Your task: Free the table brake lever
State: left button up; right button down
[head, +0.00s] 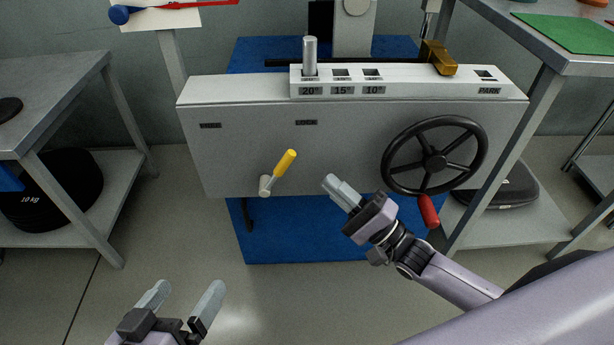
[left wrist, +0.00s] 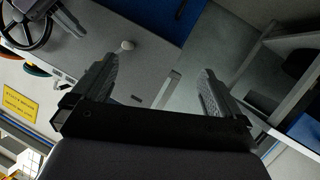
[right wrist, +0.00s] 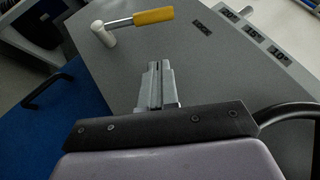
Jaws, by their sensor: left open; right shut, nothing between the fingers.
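The brake lever (head: 284,164) has a yellow grip on a pale hub at the front of the grey table housing. Its grip points up and to the right. In the right wrist view the lever (right wrist: 153,16) is beyond my fingertips and fully visible. My right gripper (head: 336,185) is shut and empty, to the right of the lever and apart from it. My left gripper (head: 184,288) is open and empty, low in front and left of the housing. It also shows open in the left wrist view (left wrist: 160,85).
A black handwheel (head: 434,160) with a red handle (head: 428,212) is right of my right gripper. A metal pin (head: 310,56) stands at the 20° slot on top of the housing. Side tables flank it. The floor between my left gripper and the housing is clear.

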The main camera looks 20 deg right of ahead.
aim_at(278, 172)
pick_arm(q)
jog(key=shift+s+a+m+b, duration=0.2)
jog(key=shift+a+m+b, duration=0.1)
jog(key=shift+a+b, duration=0.15)
pick_arm(e)
jog(key=a+r, duration=0.1)
jog(key=w+a+r, duration=0.1)
jog(key=a, duration=0.1)
jog(key=w+a+r, duration=0.1)
jog(key=a, duration=0.1)
jog(key=shift+r, duration=0.1)
